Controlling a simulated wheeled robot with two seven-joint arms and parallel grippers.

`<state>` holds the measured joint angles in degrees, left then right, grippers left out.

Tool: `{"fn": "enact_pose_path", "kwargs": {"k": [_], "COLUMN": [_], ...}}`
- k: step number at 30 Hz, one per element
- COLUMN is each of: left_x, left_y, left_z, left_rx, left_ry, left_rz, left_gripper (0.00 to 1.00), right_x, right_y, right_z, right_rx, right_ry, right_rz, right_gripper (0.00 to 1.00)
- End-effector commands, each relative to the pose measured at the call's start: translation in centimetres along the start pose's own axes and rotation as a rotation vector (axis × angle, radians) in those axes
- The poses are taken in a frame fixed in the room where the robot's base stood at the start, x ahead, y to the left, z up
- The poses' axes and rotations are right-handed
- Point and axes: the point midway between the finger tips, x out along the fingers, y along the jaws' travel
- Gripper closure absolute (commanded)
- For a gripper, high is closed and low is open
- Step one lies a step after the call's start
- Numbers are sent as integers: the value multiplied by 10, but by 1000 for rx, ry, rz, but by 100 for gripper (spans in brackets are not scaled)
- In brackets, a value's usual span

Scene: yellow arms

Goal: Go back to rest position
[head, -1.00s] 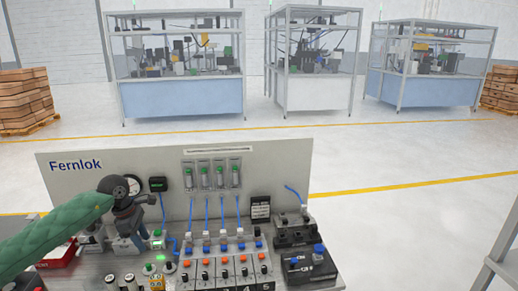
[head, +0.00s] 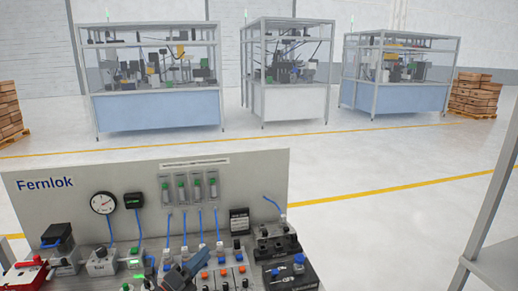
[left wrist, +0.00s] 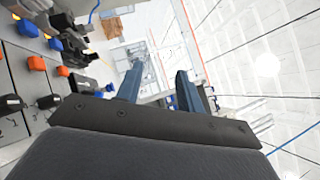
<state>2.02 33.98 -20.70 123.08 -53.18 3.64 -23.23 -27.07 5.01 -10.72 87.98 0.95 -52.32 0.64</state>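My left gripper (head: 190,270) shows at the bottom edge of the head view, in front of the Fernlok bench's lower panel. Its two blue-grey fingers stand apart with nothing between them in the left wrist view (left wrist: 160,76). The green arm is out of the head view. My right gripper is in neither view.
The Fernlok panel (head: 60,215) carries a gauge (head: 103,203), blue tubes and several orange and blue knobs. A black block with blue fittings (head: 290,270) sits at its right. A grey frame post (head: 487,215) stands at far right. Open floor lies behind, before caged machines (head: 150,105).

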Motion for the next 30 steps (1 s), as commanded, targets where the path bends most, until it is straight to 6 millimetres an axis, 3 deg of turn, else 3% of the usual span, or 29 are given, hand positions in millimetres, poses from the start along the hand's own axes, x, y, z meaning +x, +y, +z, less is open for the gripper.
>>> {"fn": "enact_pose_path", "kwargs": {"k": [8,13,17,21,24,30], "left_x": [-62,-121,-173,-230,-262,-304], "left_y": [38,72,96,111,113,109], "left_z": [8,-9,-37,-80,-108,-149], "left_rx": [-517,-820,-1038,-1250,-1358,-1491], "left_ry": [-469,-742,-942,-1143,-1248,-1386], "left_rz": [182,343,490,667,775,934], "left_gripper": [62,62,62,62,62,62], "right_x": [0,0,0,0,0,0], "right_y": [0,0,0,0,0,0], "right_z": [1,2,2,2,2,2], "right_rx": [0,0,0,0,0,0], "right_ry": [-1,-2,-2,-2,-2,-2], "right_rz": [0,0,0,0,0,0], "right_gripper": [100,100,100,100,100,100]}}
